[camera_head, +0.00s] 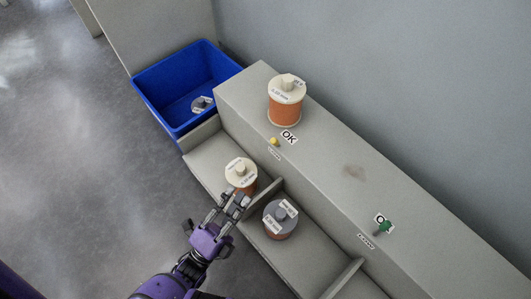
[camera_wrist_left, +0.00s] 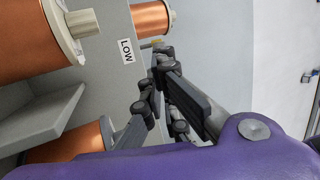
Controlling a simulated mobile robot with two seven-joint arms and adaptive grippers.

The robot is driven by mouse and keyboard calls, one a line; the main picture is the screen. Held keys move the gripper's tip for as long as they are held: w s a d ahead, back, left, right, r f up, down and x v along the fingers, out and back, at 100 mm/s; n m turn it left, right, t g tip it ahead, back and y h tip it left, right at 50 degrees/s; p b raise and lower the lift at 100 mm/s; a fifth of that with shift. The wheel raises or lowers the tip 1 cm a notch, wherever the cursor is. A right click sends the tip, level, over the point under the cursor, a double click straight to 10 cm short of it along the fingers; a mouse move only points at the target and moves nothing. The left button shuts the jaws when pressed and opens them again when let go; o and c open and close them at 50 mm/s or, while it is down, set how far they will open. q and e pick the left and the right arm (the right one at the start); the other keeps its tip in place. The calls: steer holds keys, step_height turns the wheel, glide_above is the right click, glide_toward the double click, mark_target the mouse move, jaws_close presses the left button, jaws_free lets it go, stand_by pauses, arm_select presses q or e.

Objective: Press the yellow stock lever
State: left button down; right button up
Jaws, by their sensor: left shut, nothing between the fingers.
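The yellow stock lever (camera_head: 274,141) is a small knob on the front edge of the grey ledge, beside a label reading OK (camera_head: 289,136). My left gripper (camera_head: 238,197) is shut and empty. In the head view it is below and left of the lever, overlapping the near side of a copper spool with a cream top (camera_head: 241,173). In the left wrist view the fingers (camera_wrist_left: 158,75) point at the ledge, and a small yellowish bit (camera_wrist_left: 151,43) shows just past their tips, beside a label reading LOW (camera_wrist_left: 125,50). Contact cannot be told. My right gripper is not in view.
A copper spool (camera_head: 285,103) stands on the ledge behind the lever. A grey-topped spool (camera_head: 280,220) sits in the neighbouring bay, past a low divider (camera_head: 269,193). A green lever (camera_head: 385,228) is further right. A blue bin (camera_head: 157,83) stands at the left end.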

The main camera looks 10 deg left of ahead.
arm_select(q)
steer(key=shift+w, duration=0.1)
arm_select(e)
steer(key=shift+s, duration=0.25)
arm_select(q)
steer(key=b, duration=0.2)
glide_toward(275, 143)
steer(key=w+a+f+x, duration=0.1)
steer(key=x, duration=0.5)
steer(key=shift+s+d+r, duration=0.1)
steer(key=shift+d+r, duration=0.1)
steer(key=shift+r, duration=0.05)
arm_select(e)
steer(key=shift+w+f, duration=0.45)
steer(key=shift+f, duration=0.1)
arm_select(q)
steer(key=shift+p, duration=0.35)
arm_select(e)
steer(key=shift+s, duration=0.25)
